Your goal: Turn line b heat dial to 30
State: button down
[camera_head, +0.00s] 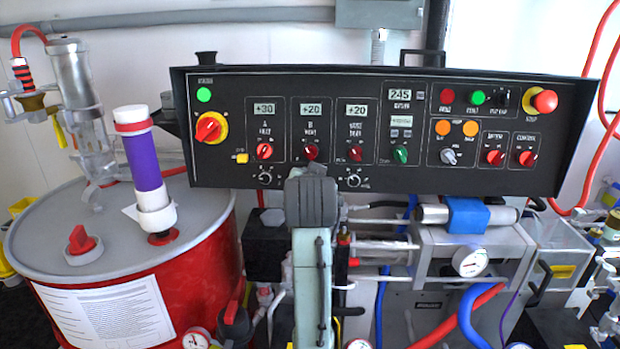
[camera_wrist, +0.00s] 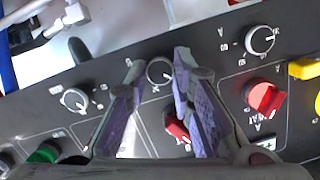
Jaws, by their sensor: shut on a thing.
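The line B heat dial (camera_wrist: 160,71) is a small round dark knob with a pale rim on the black control panel (camera_head: 230,175). In the wrist view it sits between the two fingertips of my gripper (camera_wrist: 158,66), which is shut on it. In the head view my gripper (camera_head: 314,172) covers this dial, so its pointer and scale cannot be read. The B heat display (camera_head: 311,109) above it reads +20. The red B heat switch (camera_head: 311,152) is just above the gripper; it also shows in the wrist view (camera_wrist: 178,128), partly behind a finger.
The A heat dial (camera_head: 265,180) and the hose heat dial (camera_head: 353,180) flank the gripper closely. The A display (camera_head: 264,109) reads +30 and the hose display (camera_head: 356,110) +20. A red drum (camera_head: 200,275) stands at left; pump hardware (camera_head: 470,240) lies below the panel.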

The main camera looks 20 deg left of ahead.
jog(key=n+h, duration=0.1)
jog(key=n, duration=0.2)
jog(key=n+h, duration=0.1)
jog(key=n, duration=0.3)
jog(key=shift+a+f+t, duration=0.15)
jog(key=shift+t, duration=0.15)
jog(key=shift+n, duration=0.4)
jog(key=c, duration=1.4)
grip_release()
jog(key=shift+s, duration=0.15)
jog(key=v, duration=1.1)
jog(key=shift+s+r, duration=0.25)
jog(key=shift+s, duration=0.1)
